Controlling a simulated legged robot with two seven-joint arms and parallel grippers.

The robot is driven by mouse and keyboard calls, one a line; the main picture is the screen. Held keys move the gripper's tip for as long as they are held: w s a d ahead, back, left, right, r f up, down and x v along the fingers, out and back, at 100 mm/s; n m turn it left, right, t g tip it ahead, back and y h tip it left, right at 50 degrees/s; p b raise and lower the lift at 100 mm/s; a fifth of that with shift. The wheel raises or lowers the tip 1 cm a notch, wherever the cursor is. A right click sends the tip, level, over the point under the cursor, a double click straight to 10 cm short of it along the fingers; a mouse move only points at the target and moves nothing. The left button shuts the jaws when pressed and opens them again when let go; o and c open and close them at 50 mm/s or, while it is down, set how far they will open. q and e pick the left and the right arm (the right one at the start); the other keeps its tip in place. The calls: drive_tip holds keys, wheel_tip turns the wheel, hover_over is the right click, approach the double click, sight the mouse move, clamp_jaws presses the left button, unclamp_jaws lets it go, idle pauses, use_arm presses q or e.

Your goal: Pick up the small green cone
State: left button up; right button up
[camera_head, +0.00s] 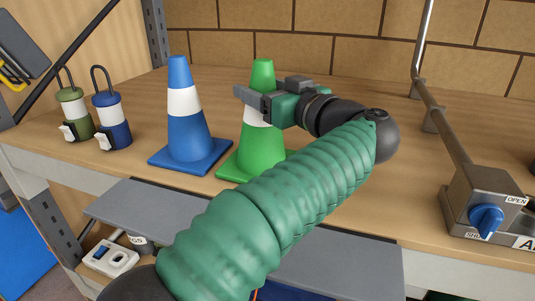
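The green cone (255,150) has a white band and a square base and stands upright on the wooden bench. My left gripper (252,98) is at its upper half, in front of it from this view. The cone's tip shows above the gripper and part of the white band below it. A grey finger points left across the cone. I cannot tell whether the fingers touch it or how far apart they are. My green-sleeved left arm hides the right part of the cone's base. My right gripper is not in view.
A similar blue cone (184,138) stands close to the left of the green one. A green lantern (75,113) and a blue lantern (112,122) stand farther left. A valve box (480,203) with a blue knob and pipe is at the right.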

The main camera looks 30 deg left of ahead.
use_arm(q)
drive_tip(key=shift+w+d, duration=0.1)
drive_tip(key=shift+d, duration=0.45)
drive_tip(key=shift+c, duration=1.1)
drive_tip(key=shift+s+d+r, duration=0.1)
drive_tip(key=shift+s+d, duration=0.1)
drive_tip(key=shift+d, duration=0.05)
drive_tip(key=shift+c, duration=1.2)
drive_tip(key=shift+s+a, duration=0.2)
drive_tip(key=shift+c, duration=1.2)
drive_tip(key=shift+a+f, duration=0.2)
drive_tip(key=shift+a, duration=0.8)
drive_tip(key=c, duration=0.5)
drive_tip(key=shift+w+a+f, duration=0.1)
drive_tip(key=shift+w+a, duration=0.1)
drive_tip(key=shift+a, duration=0.15)
clamp_jaws()
drive_tip(key=shift+d, duration=0.1)
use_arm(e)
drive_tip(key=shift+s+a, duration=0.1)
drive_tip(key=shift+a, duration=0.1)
use_arm(q)
drive_tip(key=shift+w+d, duration=0.1)
drive_tip(key=shift+d, duration=0.05)
